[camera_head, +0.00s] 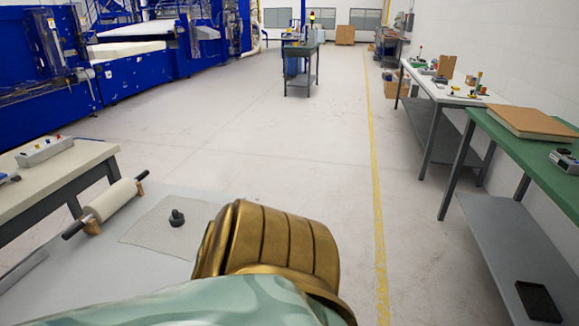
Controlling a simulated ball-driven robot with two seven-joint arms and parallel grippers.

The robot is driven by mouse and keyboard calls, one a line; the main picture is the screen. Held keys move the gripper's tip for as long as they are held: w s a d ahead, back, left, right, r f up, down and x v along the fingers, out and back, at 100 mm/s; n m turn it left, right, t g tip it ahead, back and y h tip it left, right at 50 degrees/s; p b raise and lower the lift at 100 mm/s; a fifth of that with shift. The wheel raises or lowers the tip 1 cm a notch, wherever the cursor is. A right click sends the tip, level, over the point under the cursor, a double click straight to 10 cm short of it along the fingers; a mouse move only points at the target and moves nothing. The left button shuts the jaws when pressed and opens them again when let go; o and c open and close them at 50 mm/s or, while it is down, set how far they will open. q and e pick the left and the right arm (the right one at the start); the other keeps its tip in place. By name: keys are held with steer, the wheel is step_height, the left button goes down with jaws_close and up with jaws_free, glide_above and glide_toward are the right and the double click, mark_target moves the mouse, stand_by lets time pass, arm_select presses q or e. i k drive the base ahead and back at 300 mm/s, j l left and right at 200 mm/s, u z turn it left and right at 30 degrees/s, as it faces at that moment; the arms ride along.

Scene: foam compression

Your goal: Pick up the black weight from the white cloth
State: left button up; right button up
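The black weight (177,218) is small and dark, with a knob on top. It stands upright on the white cloth (147,236), which lies flat on a light grey table at the lower left. A brass and teal part of my own body fills the lower middle and hides the cloth's right end and part of the table. Neither of my grippers shows in the head view, and nothing is seen touching the weight.
A roller (112,201) with dark handles rests on wooden supports left of the cloth. A bench (62,172) with a switch box (45,151) stands further left. A green table (530,145) stands at the right. The floor between is clear.

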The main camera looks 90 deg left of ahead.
mark_target(176, 219)
steer(key=u, duration=3.6)
